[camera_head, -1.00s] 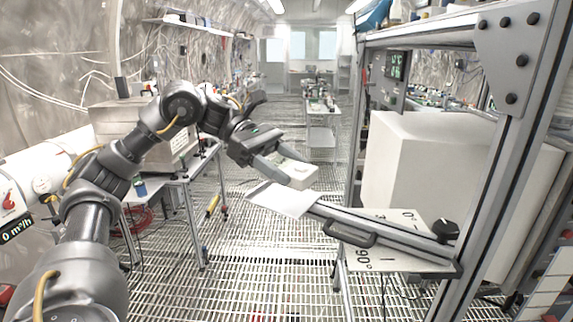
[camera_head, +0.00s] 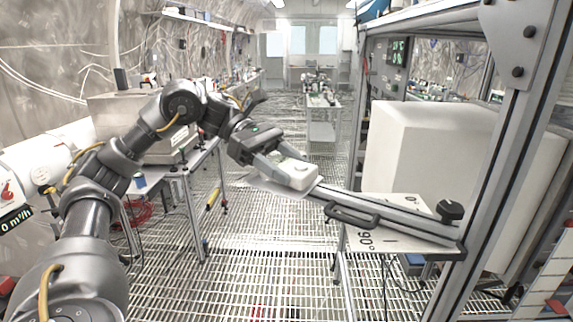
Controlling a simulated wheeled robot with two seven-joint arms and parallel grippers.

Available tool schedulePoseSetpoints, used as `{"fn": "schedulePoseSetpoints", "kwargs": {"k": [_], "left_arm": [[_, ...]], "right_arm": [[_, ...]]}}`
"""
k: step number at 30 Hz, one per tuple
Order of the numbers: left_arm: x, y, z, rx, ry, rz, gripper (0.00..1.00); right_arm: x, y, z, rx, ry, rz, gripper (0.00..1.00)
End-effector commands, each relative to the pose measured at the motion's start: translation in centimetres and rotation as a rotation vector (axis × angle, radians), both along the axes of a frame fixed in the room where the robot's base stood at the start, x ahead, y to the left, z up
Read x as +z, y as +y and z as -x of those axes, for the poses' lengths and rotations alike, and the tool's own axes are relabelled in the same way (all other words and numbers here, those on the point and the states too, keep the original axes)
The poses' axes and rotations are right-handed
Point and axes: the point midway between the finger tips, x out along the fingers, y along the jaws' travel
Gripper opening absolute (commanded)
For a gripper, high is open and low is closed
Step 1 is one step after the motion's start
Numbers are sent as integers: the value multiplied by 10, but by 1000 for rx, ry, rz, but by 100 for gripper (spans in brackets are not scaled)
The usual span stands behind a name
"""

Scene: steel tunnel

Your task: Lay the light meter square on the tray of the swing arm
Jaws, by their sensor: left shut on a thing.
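The light meter (camera_head: 291,174) is a small white box with a round spot on top. My left gripper (camera_head: 284,164) is shut on it, reaching in from the left. The meter is over the pale, thin tray (camera_head: 259,184) at the outer end of the grey swing arm (camera_head: 390,215). It covers most of the tray; only the left part and front edge show. The meter looks on or very close to the tray; I cannot tell whether it touches. My right gripper is not in view.
The swing arm runs left from a metal frame post (camera_head: 484,160), with a black handle (camera_head: 352,216) and a black knob (camera_head: 450,210). A marked white plate (camera_head: 372,241) lies beneath it. A large white box (camera_head: 425,150) stands behind. A bench (camera_head: 180,180) stands left; grating floor lies open between.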

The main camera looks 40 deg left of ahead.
Motion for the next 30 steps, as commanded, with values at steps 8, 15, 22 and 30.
{"fn": "schedulePoseSetpoints", "kwargs": {"k": [8, 15, 22, 30], "left_arm": [[-5, 0, 0, 0, -1, 0, 59], [-5, 0, 0, 0, -1, 0, 82], [-4, 1, 0, 1, 0, 0, 82], [13, 35, 3, 5, -1, 1, 82]], "right_arm": [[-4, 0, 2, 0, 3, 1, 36], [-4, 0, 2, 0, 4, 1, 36], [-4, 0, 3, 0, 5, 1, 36], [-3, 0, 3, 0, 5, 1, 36]]}}
